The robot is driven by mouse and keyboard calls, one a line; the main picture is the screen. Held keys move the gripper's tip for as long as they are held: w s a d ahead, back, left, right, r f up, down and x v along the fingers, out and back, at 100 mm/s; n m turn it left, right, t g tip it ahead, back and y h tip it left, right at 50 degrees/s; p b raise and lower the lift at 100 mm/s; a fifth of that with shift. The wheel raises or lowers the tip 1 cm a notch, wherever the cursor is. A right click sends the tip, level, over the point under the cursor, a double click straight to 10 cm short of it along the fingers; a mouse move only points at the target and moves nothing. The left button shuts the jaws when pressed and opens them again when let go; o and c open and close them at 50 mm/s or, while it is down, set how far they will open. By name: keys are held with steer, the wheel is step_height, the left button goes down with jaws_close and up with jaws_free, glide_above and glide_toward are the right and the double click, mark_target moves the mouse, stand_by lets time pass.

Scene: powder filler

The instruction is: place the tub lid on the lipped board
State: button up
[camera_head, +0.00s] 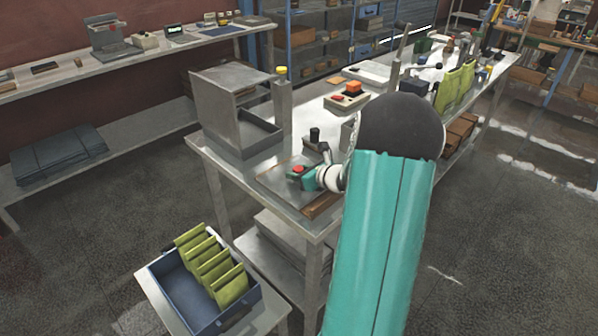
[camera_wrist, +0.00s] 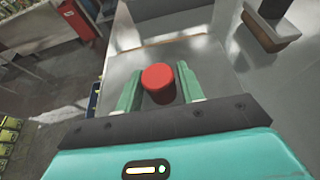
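A red, round, cap-like piece, which looks like the tub lid (camera_wrist: 158,80), is between the two green fingers of my gripper (camera_wrist: 160,88) in the wrist view. It also shows as a small red spot in the head view (camera_head: 299,169). The fingers lie close on both sides of it, but I cannot tell whether they press on it. A flat grey board with a brown front edge, likely the lipped board (camera_head: 275,179), lies on the near end of the bench under my gripper. I cannot tell whether the lid touches the board.
A grey metal box (camera_head: 232,105) stands behind the board, with an upright post (camera_head: 282,100) at its right. A dark-topped piece (camera_head: 315,142) stands just behind my gripper. A blue crate with green packets (camera_head: 190,285) stands low in front. My arm hides part of the bench.

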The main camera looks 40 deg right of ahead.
steer(key=shift+o, duration=0.9)
steer(key=shift+r, duration=0.25)
steer(key=v, duration=1.2)
steer(key=w+a+r+n+g+y, duration=0.1)
steer(key=a+r+n+g+y, duration=0.15)
steer(key=a+n, duration=0.9)
steer(key=a+r+n+g+y, duration=0.2)
steer(key=a+r+n+g, duration=0.3)
steer(key=a, duration=1.1)
steer(key=s+a+r+n+h, duration=0.1)
steer(key=s+a+n+h, duration=0.1)
steer(key=s+a+n, duration=0.3)
steer(key=s+a+r+n+h, duration=0.2)
steer(key=s+a+n, duration=0.4)
steer(key=n, duration=0.8)
steer(key=shift+r+h, duration=0.25)
steer(key=shift+h, duration=0.2)
